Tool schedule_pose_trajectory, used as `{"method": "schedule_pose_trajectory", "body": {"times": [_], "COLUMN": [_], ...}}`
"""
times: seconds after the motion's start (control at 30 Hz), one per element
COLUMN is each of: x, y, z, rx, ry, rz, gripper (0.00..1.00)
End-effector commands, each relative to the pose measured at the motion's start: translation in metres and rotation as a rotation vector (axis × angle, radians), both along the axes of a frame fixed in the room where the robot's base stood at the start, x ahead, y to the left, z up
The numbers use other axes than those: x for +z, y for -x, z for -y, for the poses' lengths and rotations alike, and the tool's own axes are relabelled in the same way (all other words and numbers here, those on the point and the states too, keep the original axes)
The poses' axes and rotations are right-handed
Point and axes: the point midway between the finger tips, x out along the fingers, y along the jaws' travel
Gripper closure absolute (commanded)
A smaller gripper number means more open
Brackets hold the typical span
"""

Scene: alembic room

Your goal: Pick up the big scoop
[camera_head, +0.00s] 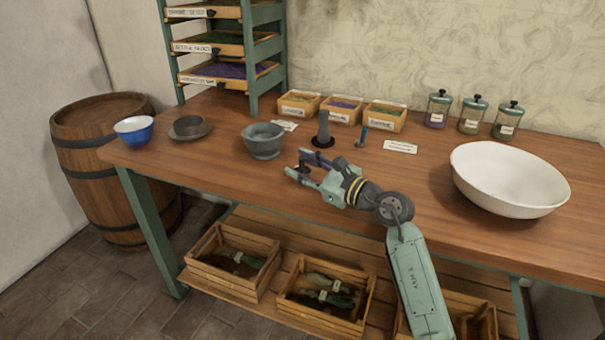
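My gripper (296,164) reaches in from the front right and hangs over the front middle of the table, pointing left. Its two fingers are apart, with nothing visible between them. A tall grey upright piece (323,128) on a round black base stands just behind my gripper. Either may be a scoop or a tool; at this size I cannot tell which thing is the big scoop. My gripper appears apart from both.
On the wooden table (400,195) are a grey mortar (264,141), a dark dish (189,127), a blue bowl (134,130) and a large white bowl (508,178). Small boxes (340,110), lidded jars (472,115) and a tray rack (264,55) line the back.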

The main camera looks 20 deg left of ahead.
Motion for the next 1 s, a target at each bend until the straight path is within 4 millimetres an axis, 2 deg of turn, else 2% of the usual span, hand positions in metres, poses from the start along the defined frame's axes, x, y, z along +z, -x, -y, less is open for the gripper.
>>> {"method": "schedule_pose_trajectory", "body": {"times": [0.07, 0.6, 1.0], "x": [-0.0001, 0.0002, 0.0003], "y": [0.0001, 0.0002, 0.0002], "z": [0.0002, 0.0004, 0.0003], "rx": [0.0, 0.0, 0.0], "ry": [0.0, 0.0, -0.001], "rz": [0.0, 0.0, 0.0], "gripper": [0.64, 1.0, 1.0]}}
